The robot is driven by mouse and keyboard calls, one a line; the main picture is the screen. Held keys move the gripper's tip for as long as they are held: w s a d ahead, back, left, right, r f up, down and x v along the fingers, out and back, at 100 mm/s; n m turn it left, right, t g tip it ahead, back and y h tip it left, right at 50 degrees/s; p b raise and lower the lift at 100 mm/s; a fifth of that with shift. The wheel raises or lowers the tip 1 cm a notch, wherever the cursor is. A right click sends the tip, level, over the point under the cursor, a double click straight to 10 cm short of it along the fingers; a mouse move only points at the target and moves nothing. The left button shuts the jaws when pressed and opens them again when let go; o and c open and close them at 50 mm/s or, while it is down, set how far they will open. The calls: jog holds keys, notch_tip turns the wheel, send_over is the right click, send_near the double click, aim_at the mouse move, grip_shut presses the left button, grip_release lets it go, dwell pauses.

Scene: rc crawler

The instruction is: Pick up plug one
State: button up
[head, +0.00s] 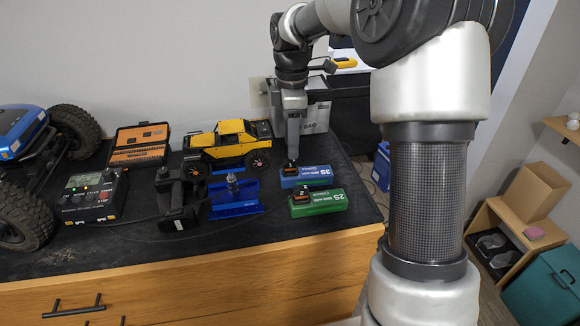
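A blue battery marked 3S (318,175) lies on the dark mat near the right end of the bench. A small dark plug with orange (290,169) sits at its left end. A green battery marked 2S (332,203) lies in front of it, with a similar plug (301,196) at its left end. I cannot tell which plug is plug one. My gripper (292,158) points down, with its tips right at or just above the plug on the blue battery. The fingers show as one narrow shape, so their opening and any contact are hidden.
A yellow toy crawler (230,145), a blue stand (236,209) and a black device (176,205) stand left of the batteries. A charger (92,198), an orange case (140,147) and a large blue vehicle (20,130) are farther left. My arm covers the right side.

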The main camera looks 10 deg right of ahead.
aim_at(290, 167)
jog(key=f, duration=0.5)
jog(key=shift+s+a+f, duration=0.1)
jog(key=shift+s+a, duration=0.05)
jog(key=shift+a, duration=0.05)
jog(key=shift+c, duration=0.4)
grip_shut()
